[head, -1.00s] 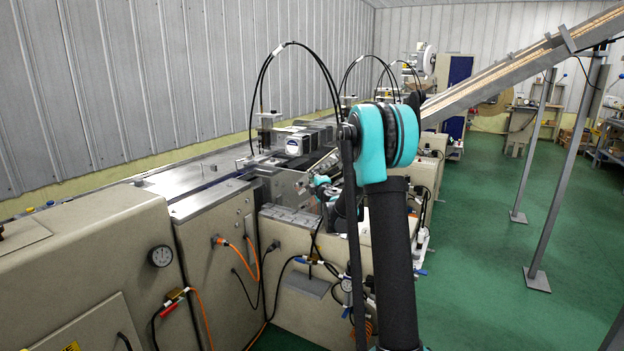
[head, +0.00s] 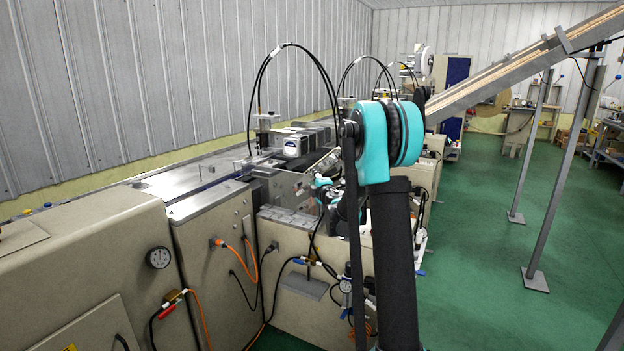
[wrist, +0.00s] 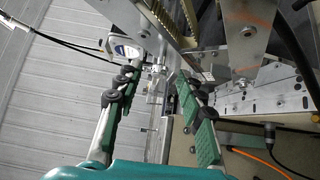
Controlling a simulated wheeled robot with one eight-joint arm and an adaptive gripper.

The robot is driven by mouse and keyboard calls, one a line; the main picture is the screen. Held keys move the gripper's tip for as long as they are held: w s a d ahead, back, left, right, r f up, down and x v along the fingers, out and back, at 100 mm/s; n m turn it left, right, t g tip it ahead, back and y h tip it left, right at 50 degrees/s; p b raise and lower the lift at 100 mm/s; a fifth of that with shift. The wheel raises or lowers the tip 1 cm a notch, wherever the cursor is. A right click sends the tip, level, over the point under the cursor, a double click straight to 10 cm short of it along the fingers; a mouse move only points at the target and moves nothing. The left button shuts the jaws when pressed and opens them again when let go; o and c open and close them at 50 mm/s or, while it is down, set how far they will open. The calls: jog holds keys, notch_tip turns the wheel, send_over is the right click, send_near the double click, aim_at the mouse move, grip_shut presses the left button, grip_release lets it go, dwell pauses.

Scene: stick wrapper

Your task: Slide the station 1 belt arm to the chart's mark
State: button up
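My gripper (wrist: 157,82) is open in the wrist view, its two green-padded fingers spread to either side of a small metal fitting (wrist: 156,70). I cannot tell whether either finger touches the fitting. Beyond the fingertips are a yellowish toothed belt (wrist: 183,15) and a metal bracket plate (wrist: 245,22), apparently parts of the belt mechanism. I cannot tell which part is the station 1 belt arm. In the head view my own arm hides most of the gripper beside the nearest station (head: 290,182). I cannot make out a chart or its mark.
A white-faced box (head: 293,146) stands on the machine top, and black cables (head: 262,75) arch above it. Beige cabinets (head: 85,255) with orange hoses stand at the near left. A sloping conveyor (head: 510,65) crosses at upper right on posts.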

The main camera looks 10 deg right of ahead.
jog(key=s+d, duration=0.1)
jog(key=s, duration=0.9)
jog(key=shift+d, duration=0.3)
jog(key=shift+s+d, duration=0.1)
jog(key=s+d+f+m+g+h, duration=0.35)
jog(key=s+d+m+h, duration=0.55)
jog(key=s+m, duration=0.55)
jog(key=s+a+f+m+g+y, duration=0.2)
jog(key=s+f, duration=0.6)
jog(key=s, duration=0.6)
jog(key=s+a+f+m+g+y, duration=0.3)
jog(key=s+a+f+g, duration=0.3)
jog(key=s, duration=0.8)
notch_tip(320, 180, down, 3)
jog(key=shift+a+f+g+y, duration=0.15)
jog(key=shift+g+y, duration=0.45)
jog(key=shift+g, duration=0.45)
